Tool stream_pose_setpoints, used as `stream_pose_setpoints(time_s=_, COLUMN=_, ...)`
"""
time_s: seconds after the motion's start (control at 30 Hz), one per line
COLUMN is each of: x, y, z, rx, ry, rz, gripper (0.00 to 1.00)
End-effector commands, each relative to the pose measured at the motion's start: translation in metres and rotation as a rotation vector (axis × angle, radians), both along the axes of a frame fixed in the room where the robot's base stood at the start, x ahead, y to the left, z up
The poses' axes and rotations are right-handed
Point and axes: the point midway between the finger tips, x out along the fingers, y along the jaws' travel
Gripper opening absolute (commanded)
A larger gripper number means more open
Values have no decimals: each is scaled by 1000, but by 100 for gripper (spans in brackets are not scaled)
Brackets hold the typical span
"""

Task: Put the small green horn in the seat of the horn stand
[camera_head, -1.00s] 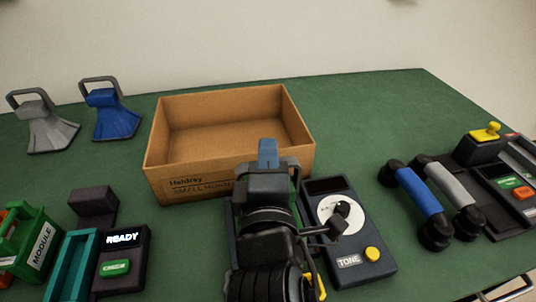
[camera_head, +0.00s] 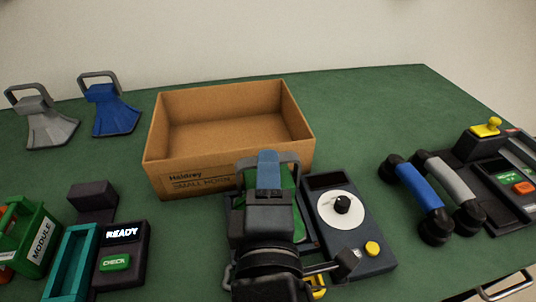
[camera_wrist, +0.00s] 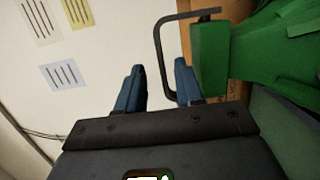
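The small green horn (camera_wrist: 270,45) shows at the right of the wrist view, with its dark handle loop (camera_wrist: 158,55) toward my gripper. In the head view, a little of the green horn (camera_head: 298,222) shows beside my gripper (camera_head: 268,168), at the dark horn stand (camera_head: 311,235). My gripper's blue fingers (camera_wrist: 160,85) are apart, and the handle bar passes between them without clear contact on either finger. My gripper and arm hide most of the horn and stand in the head view, so I cannot tell how the horn sits in the seat.
An open cardboard box (camera_head: 165,180) stands just behind. A grey horn (camera_head: 50,125) and a blue horn (camera_head: 110,110) stand at the back left. The dial unit (camera_head: 365,255) is close on the right, with handsets (camera_head: 425,200) beyond. A READY unit (camera_head: 122,250) is at left.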

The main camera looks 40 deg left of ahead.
Motion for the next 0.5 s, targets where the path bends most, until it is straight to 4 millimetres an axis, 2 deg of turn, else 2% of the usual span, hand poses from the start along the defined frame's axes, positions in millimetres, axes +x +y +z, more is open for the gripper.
stream_pose_setpoints(time_s=0.1, x=-20, y=-16, z=-2, rx=-1, ry=1, rz=1, gripper=36)
stream_pose_setpoints(time_s=0.23, x=-37, y=-29, z=-1, rx=0, ry=1, rz=1, gripper=36)
stream_pose_setpoints(time_s=0.5, x=-52, y=-41, z=0, rx=1, ry=0, rz=-1, gripper=36)
